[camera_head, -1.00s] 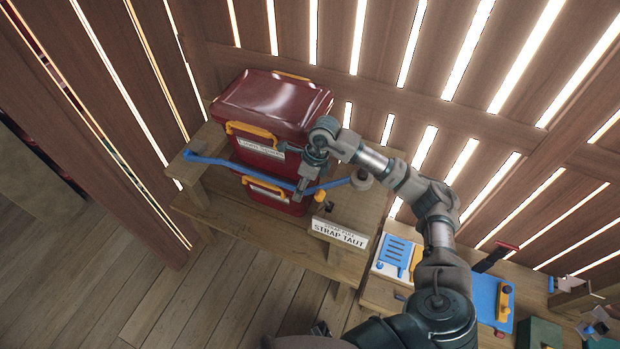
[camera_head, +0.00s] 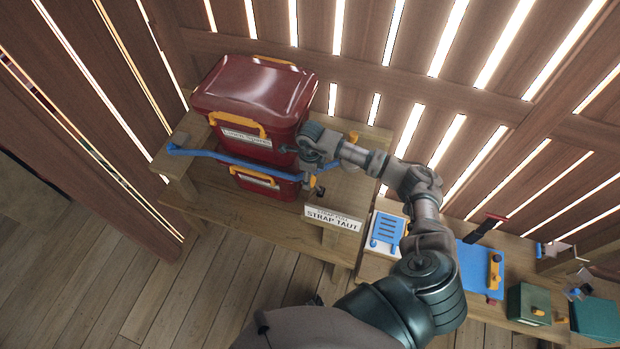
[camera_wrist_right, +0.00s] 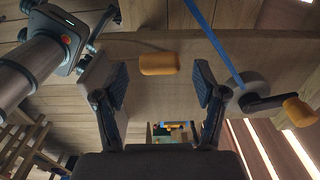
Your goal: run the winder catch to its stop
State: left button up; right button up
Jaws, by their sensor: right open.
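The red lidded bin (camera_head: 256,92) stands on a wooden bench with a blue strap (camera_head: 215,155) across its front. In the right wrist view the strap (camera_wrist_right: 213,35) runs to the grey winder drum (camera_wrist_right: 252,88), which has a dark crank and yellow knob (camera_wrist_right: 299,111). A yellow grip (camera_wrist_right: 158,64), apparently the catch, lies ahead of and between my right gripper's fingers (camera_wrist_right: 160,88), apart from both. My right gripper (camera_head: 308,170) is open and empty at the bench front, by the orange piece (camera_head: 310,182). My arm hides the drum in the head view. My left gripper is out of view.
A second red bin (camera_head: 265,182) sits under the strap. A "STRAP TAUT" sign (camera_head: 333,217) is at the bench front. Right of it are a blue-slotted panel (camera_head: 386,231), a blue board (camera_head: 479,268) and a green box (camera_head: 528,303). A slatted wall closes the back.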

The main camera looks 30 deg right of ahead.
jog(key=shift+f, duration=0.7)
jog(key=shift+d+f, duration=0.1)
jog(key=shift+f, duration=0.55)
jog(key=c, duration=1.1)
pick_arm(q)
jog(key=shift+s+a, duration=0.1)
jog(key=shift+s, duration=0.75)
pick_arm(e)
jog(key=shift+c, duration=0.2)
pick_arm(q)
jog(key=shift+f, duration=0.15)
